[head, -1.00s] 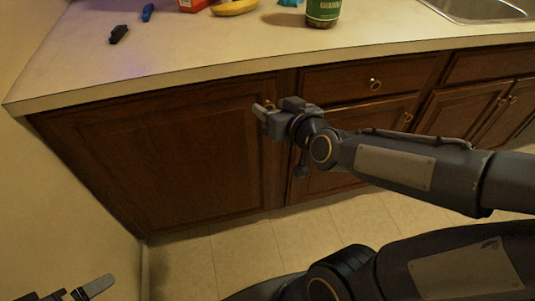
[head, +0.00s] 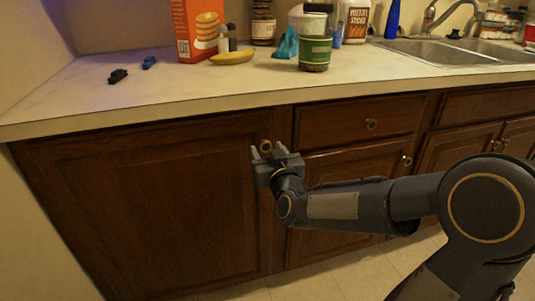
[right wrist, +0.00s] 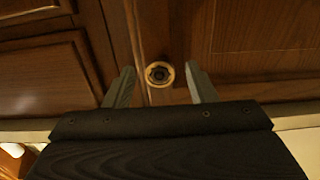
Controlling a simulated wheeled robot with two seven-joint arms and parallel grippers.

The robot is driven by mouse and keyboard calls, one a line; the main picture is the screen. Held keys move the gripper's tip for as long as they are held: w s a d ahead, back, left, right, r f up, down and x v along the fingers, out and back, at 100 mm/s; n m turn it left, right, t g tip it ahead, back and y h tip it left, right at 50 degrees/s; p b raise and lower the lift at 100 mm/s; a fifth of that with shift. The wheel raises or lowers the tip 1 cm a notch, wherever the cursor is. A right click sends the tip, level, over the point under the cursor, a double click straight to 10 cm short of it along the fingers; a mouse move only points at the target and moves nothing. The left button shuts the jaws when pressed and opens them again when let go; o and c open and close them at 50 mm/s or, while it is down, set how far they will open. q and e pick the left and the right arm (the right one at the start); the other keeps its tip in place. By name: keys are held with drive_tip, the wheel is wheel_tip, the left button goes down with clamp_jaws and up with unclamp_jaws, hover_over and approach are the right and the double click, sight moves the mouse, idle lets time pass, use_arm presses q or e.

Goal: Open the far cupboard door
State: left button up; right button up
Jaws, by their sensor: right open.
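The far cupboard door (head: 150,210) is a brown wooden panel at the left of the counter front, and it is shut. Its round brass knob (head: 265,146) is near its upper right corner. My right gripper (head: 267,150) is open and faces the knob. In the right wrist view, the knob (right wrist: 159,74) shows between the two fingertips of the gripper (right wrist: 160,85), with a gap on each side. I cannot tell how deep the knob sits between the fingers. My left gripper is out of view.
Right of the door are a drawer (head: 350,121) and another cupboard door (head: 350,166). The countertop (head: 180,95) overhangs above and holds a banana (head: 232,57), a box (head: 197,30) and a green-labelled jar (head: 315,50). Floor shows below.

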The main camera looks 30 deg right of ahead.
drive_tip(key=shift+w+d, duration=0.1)
drive_tip(key=shift+w, duration=0.25)
clamp_jaws()
drive_tip(key=shift+s, duration=0.1)
